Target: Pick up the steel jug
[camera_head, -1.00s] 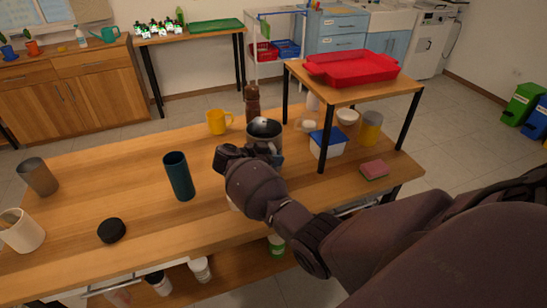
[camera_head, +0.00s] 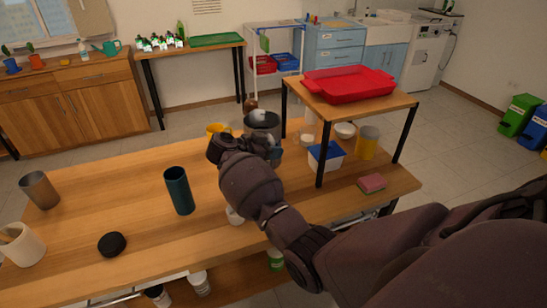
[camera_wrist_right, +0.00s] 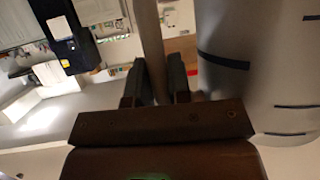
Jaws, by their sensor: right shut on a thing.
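The steel jug (camera_head: 262,121) is a grey metal cylinder near the far edge of the wooden table, left of the small raised stand. My right gripper (camera_head: 238,150) is at its near side and partly hides it. In the right wrist view my right gripper (camera_wrist_right: 156,84) has its two fingers shut on the jug's upright handle (camera_wrist_right: 151,40). The jug's body (camera_wrist_right: 262,60), with dark level marks, fills the right of that view. The jug appears raised off the table; its underside is hidden. My left gripper is out of view.
A yellow mug (camera_head: 216,129) and a brown mill (camera_head: 250,103) stand close by the jug. The stand (camera_head: 412,104) carries a red tray (camera_head: 350,83); a blue-lidded box (camera_head: 326,156) is beside its leg. A dark teal cup (camera_head: 179,191) stands left of my arm.

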